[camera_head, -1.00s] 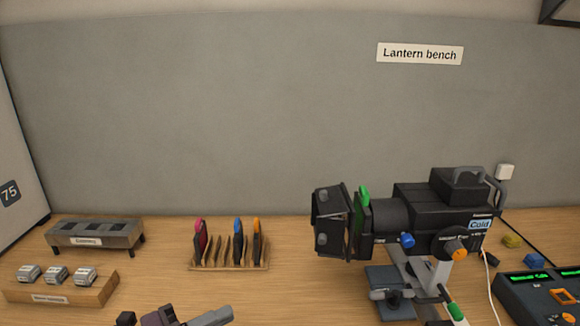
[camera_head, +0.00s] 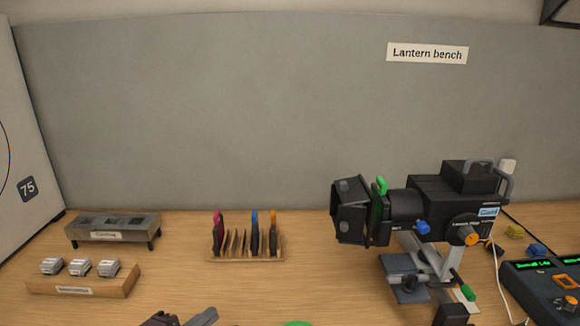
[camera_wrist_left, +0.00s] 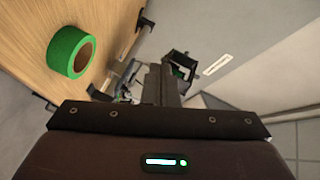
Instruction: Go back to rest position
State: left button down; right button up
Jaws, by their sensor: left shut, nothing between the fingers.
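My left gripper (camera_head: 200,318) shows only in part at the bottom edge of the head view, low in front of the bench. In the left wrist view its fingers (camera_wrist_left: 163,85) are together and empty. They point away from the camera, with nothing held. The lantern (camera_head: 445,205) stands apart from it, to the right on its stand, with a green-tabbed holder at its front. My right gripper cannot be made out in the head view.
A green tape roll (camera_wrist_left: 63,52) lies on the wooden bench. A slotted wooden rack (camera_head: 245,257) holds coloured-tab pieces. A wooden block (camera_head: 85,287) with several metal pieces and a grey tray (camera_head: 113,235) are at left. A control console (camera_head: 545,285) is at right.

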pick_arm(q)
jog(key=s+a+f+n+g+y, duration=0.35)
jog(key=f+n+y, duration=0.4)
jog(key=n, duration=0.35)
jog(key=s+f+n+g, duration=0.7)
jog(key=s, duration=0.4)
notch_tip(320, 180, down, 30)
jog(key=s+f+g, duration=0.1)
jog(key=s, duration=0.1)
jog(key=s+a+f, duration=0.2)
jog(key=s+f, duration=0.6)
jog(key=s, duration=0.2)
jog(key=s+a+f+g, duration=0.1)
jog(key=s+a+f, duration=0.1)
jog(key=s+f, duration=0.7)
jog(key=shift+s+f+y, duration=0.2)
jog(key=shift+s+y, duration=0.25)
pick_arm(e)
jog(key=shift+s+a, duration=0.35)
jog(key=shift+a, duration=0.15)
jog(key=shift+d, duration=0.15)
